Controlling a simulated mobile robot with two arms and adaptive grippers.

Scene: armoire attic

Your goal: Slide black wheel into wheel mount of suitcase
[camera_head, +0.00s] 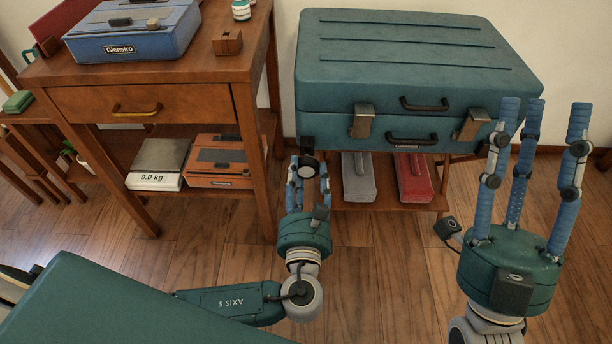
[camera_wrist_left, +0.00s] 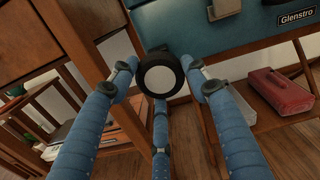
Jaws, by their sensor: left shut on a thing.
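The large teal suitcase (camera_head: 400,65) lies flat on a wooden stand, with black handles and metal latches on its front. A small black wheel (camera_head: 308,168) with a pale round face is at its lower left front corner; it also shows in the left wrist view (camera_wrist_left: 160,76). My left gripper (camera_head: 309,166) is shut on the wheel from below, its blue fingers around it. A black piece (camera_head: 307,143) at the corner sits just above the wheel; I cannot tell whether the wheel is inside the mount. My right gripper (camera_head: 543,108) is open and empty, fingers up, at the right.
A wooden cabinet (camera_head: 185,100) stands close on the left, with a blue case (camera_head: 130,32) on top and a scale (camera_head: 160,165) on its shelf. A grey case (camera_head: 358,178) and a red case (camera_head: 414,178) lie under the suitcase. The floor in front is mostly clear.

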